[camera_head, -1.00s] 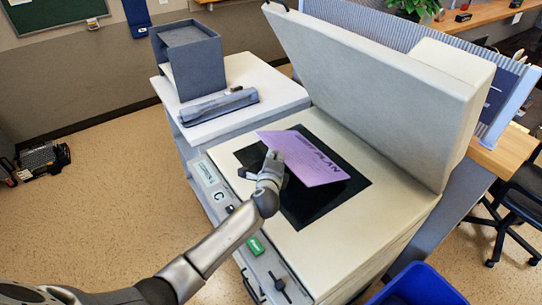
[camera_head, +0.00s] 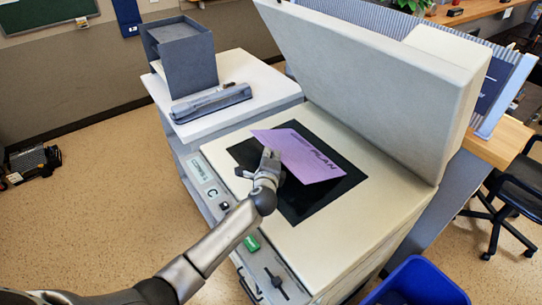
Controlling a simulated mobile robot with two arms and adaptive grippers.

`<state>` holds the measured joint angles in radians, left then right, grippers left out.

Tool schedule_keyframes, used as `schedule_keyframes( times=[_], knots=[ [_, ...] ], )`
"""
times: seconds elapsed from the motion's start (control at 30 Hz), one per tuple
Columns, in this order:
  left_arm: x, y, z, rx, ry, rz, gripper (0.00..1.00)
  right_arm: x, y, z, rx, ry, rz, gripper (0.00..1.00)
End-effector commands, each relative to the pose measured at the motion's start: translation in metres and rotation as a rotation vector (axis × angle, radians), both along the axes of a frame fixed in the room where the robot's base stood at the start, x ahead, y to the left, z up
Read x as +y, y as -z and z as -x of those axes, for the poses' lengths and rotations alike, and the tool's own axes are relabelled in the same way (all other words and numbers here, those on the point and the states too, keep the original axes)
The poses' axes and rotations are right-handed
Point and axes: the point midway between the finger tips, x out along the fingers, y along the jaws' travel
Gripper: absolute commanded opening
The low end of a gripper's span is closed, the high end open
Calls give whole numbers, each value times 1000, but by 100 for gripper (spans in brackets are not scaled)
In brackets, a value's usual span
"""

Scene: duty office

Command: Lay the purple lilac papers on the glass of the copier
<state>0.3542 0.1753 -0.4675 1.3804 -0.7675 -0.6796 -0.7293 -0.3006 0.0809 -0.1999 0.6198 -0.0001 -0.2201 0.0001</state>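The purple lilac papers (camera_head: 305,156), with dark lettering on top, are over the black glass (camera_head: 316,205) of the copier (camera_head: 378,215). They look slightly tilted, their near left edge seeming raised; whether their far side touches the glass I cannot tell. My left gripper (camera_head: 270,155) is at that near left edge and seems shut on it; the fingers' grip is small and partly hidden. The copier's lid (camera_head: 375,85) stands open behind the glass. My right gripper is not in view.
A white-topped cabinet (camera_head: 262,80) beside the copier carries a dark grey tray stack (camera_head: 184,58) and a grey device (camera_head: 210,103). A blue bin (camera_head: 420,282) stands at the lower right. A black chair (camera_head: 520,185) is at the right. Floor at left is mostly clear.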

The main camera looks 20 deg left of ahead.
Motion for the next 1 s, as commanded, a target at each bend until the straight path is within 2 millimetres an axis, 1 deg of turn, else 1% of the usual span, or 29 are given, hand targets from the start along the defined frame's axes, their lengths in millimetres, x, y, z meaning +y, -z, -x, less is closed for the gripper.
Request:
schedule_keyframes(
  times=[0.27, 0.3, 0.5, 0.7, 0.73, 0.8, 1.0],
  knots=[
    [0, 0, 0, 0, 0, 0, 0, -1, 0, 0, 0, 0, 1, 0],
    [0, 0, 0, 0, 0, 0, 5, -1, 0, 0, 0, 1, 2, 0],
    [0, 0, 0, 0, 0, 0, 30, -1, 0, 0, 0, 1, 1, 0],
    [0, 0, 0, 0, 0, 0, 30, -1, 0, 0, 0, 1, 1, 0],
    [0, 0, 0, 1, 0, -1, 32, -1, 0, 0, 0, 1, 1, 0],
    [0, 0, 0, 1, 0, -1, 41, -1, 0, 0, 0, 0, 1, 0],
    [0, 0, 0, 0, 0, 0, 41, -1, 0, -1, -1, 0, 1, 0]
  ],
)
